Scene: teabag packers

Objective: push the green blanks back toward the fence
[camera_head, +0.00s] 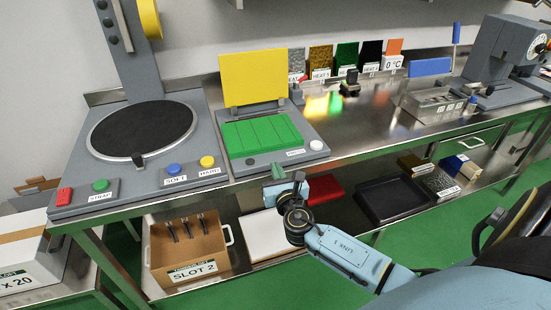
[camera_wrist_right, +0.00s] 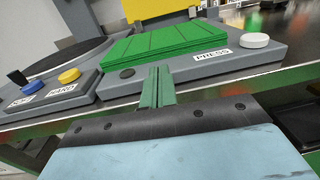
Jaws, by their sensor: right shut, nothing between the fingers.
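The green blanks (camera_head: 262,135) lie side by side in a flat block on the grey press base, below the raised yellow plate (camera_head: 254,78). They also show in the wrist view (camera_wrist_right: 165,42), straight ahead of the fingers. My right gripper (camera_head: 278,171) is at the front edge of the press base, in front of the blanks. Its green fingers (camera_wrist_right: 157,82) are together with nothing between them, and their tips appear just short of the blanks' front edge. I cannot tell if they touch. I cannot make out a fence clearly. My left gripper is not in view.
A round white button (camera_head: 316,145) and a PRESS label sit right of the blanks. A dark round turntable (camera_head: 143,130) with blue and yellow buttons stands to the left. The steel table is partly clear to the right. A lower shelf holds a cardboard box (camera_head: 188,250) and a black tray (camera_head: 392,199).

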